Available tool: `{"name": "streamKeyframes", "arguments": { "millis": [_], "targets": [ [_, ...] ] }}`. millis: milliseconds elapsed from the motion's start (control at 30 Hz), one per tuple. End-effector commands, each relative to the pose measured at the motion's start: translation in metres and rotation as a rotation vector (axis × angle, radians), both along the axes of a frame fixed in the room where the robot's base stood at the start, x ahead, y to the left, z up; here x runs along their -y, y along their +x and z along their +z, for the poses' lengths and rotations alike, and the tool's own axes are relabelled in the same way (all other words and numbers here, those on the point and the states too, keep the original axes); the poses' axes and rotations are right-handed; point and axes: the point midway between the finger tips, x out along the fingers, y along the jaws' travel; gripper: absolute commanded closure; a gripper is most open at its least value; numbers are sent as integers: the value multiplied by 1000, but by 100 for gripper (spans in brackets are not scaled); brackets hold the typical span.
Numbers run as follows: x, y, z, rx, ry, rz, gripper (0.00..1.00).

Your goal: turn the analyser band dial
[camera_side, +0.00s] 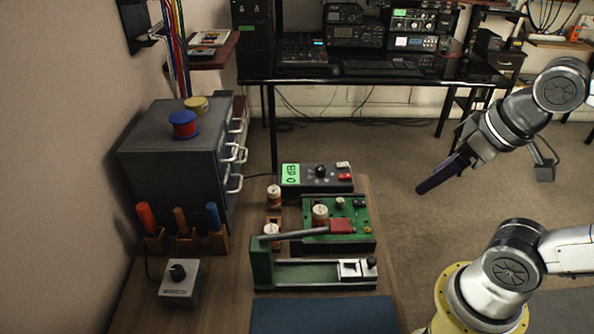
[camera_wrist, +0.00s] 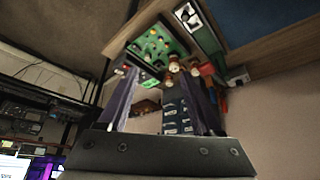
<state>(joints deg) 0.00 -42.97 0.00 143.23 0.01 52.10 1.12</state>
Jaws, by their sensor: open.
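A dark box with a lit green "0 dB" display (camera_side: 290,173) stands on the wooden bench in the side view, and appears to be the analyser. Its black round dial (camera_side: 321,171) sits on the top face, beside a white and a red button. My gripper (camera_side: 424,188) hangs in the air to the right of the box, well apart from it, with its dark purple fingers pointing down and left. In the wrist view my gripper (camera_wrist: 158,72) has its two fingers spread with nothing held between them. The dial cannot be made out in the wrist view.
A green circuit board (camera_side: 362,217) with copper coils and a green lever press (camera_side: 262,262) stand in front of the box. A drawer cabinet (camera_side: 170,150) stands left. Air between gripper and box looks clear.

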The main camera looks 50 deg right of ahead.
Motion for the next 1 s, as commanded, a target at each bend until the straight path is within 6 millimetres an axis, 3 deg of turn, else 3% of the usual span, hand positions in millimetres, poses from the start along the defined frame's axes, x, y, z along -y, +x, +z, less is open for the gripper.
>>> {"name": "streamKeyframes", "arguments": {
  "millis": [67,167,367,500,700,867,1000],
  "targets": [
    [-1,-6,0,-33,22,-35,34],
    [-4,-3,27,-33,65,-88,34],
    [-8,30,83,-102,145,-205,34],
    [-7,67,116,-178,194,-296,34],
    [1,129,141,-291,250,-413,34],
    [13,182,143,-378,283,-497,34],
    [27,226,132,-455,307,-564,34]
  ]
}}
